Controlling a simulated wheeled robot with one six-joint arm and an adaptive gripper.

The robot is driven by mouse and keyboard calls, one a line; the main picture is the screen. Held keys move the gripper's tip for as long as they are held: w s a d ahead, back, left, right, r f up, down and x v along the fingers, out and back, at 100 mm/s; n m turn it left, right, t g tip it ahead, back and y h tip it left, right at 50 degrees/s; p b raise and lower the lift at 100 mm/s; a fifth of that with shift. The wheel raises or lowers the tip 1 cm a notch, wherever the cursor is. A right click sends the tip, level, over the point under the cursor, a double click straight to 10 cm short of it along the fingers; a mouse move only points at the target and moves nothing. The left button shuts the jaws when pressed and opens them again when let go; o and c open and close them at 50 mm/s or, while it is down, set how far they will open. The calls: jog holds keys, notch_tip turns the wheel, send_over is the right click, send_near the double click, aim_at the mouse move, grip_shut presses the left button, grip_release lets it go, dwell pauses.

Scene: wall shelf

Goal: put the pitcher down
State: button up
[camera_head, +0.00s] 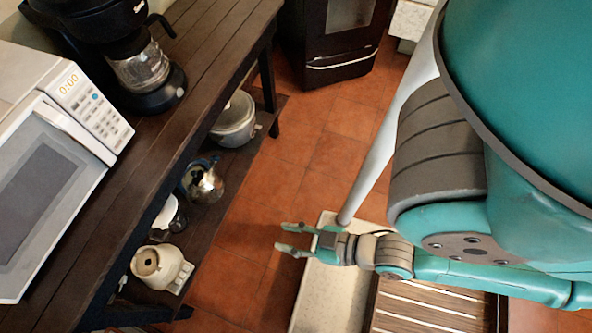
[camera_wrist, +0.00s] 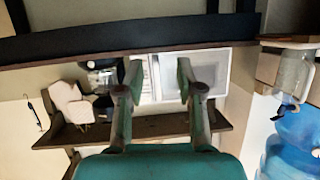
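My gripper (camera_head: 284,238) is open and empty over the tiled floor, right of the dark wooden shelf. Its two spread fingers also show in the wrist view (camera_wrist: 158,80), with nothing held between them. A shiny rounded vessel with a dark handle (camera_head: 205,184) sits on the lower shelf, left of my gripper and apart from it. It looks most like a pitcher, but I cannot tell for sure. A white vessel (camera_head: 166,214), partly hidden by the upper board, stands beside it.
The upper board (camera_head: 190,62) carries a white microwave (camera_head: 50,165) and a black coffee maker (camera_head: 140,65). A silver pot (camera_head: 235,120) and a cream appliance base (camera_head: 160,267) are on the lower board. A pale tray-like surface (camera_head: 318,290) lies below my arm. Tiled floor (camera_head: 310,150) is clear.

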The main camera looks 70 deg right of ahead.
jog(key=shift+t, duration=0.4)
jog(key=s+r, duration=0.2)
jog(key=r, duration=0.1)
jog(key=s+r, duration=0.1)
jog(key=shift+s+d+r, duration=0.1)
jog(key=shift+d+r, duration=0.1)
jog(key=shift+r, duration=0.15)
dwell(0.5)
